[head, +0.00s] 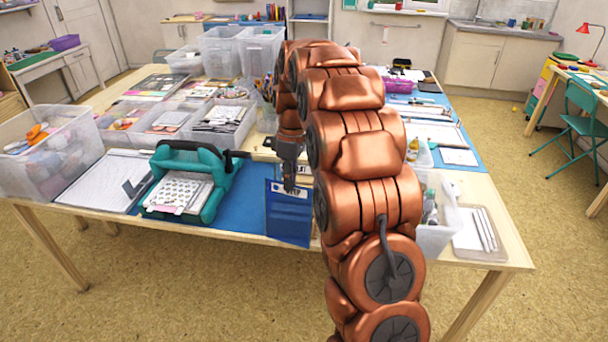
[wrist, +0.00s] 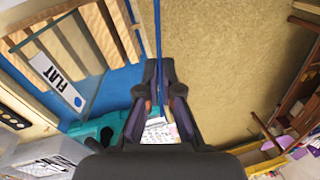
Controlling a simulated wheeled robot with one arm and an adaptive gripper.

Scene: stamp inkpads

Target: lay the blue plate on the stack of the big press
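The blue plate (head: 288,215) hangs upright from my gripper (head: 289,186), beside the table's front edge and to the right of the big press. In the wrist view the blue plate (wrist: 158,40) shows edge-on as a thin blue line between the fingers of my gripper (wrist: 159,78). The fingers are shut on its upper edge. The big press (head: 214,193) is teal with a dark handle and stands on the blue mat. Its stack (head: 180,192) is pale patterned sheets lying on its bed. The stack (wrist: 160,130) also shows partly below my fingers in the wrist view.
A wooden slatted rack (wrist: 93,32) holds a clear plate (wrist: 88,92) labelled FLAT. A cutting board (head: 104,178) lies left of the press, by a clear bin (head: 50,160). Clear trays (head: 168,120) stand behind. Bare blue mat (head: 240,207) lies between press and plate.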

